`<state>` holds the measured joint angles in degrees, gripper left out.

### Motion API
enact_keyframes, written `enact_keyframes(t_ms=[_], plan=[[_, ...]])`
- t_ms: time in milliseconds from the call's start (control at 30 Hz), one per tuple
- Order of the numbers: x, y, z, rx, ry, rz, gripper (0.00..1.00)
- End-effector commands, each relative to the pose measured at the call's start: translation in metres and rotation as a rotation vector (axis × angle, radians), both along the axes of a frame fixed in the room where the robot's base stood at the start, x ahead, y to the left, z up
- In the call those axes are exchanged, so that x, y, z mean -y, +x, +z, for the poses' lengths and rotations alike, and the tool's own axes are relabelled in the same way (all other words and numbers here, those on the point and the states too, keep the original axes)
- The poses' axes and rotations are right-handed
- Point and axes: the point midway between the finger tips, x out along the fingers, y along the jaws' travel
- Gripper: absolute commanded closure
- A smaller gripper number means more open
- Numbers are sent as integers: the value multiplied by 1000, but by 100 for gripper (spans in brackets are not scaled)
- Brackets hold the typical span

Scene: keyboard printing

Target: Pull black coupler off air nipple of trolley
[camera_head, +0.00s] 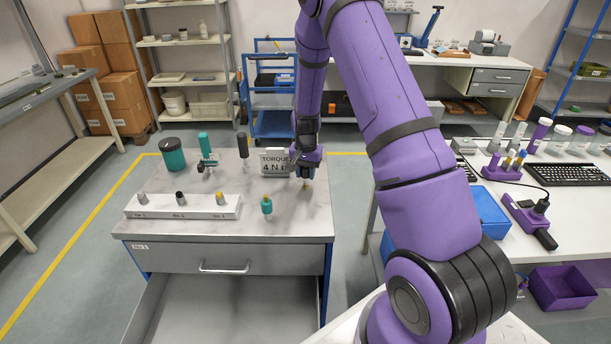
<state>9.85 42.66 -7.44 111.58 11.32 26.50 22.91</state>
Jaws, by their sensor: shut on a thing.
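The trolley (240,228) has a grey top, a grey front and blue corner posts. My gripper (307,175) points down over the right side of its top, behind a small teal-and-dark piece. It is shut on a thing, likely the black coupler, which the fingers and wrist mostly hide. A small brass-coloured tip (306,184) shows just below the fingers, likely the air nipple. I cannot tell whether coupler and nipple still touch.
A torque sign (276,162) stands close left of my gripper. A teal-and-dark piece (266,205) stands in front. A white bit rack (182,207), a teal canister (172,154) and upright tools stand further left. The trolley's drawer (225,310) is open.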

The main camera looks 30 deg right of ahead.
Motion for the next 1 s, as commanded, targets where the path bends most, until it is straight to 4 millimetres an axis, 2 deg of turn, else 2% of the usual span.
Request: enact_keyframes(t_ms=[800, 1000], plan=[[0, 1, 35, 2, -1, 0, 100], [0, 0, 37, 1, 0, 0, 100]])
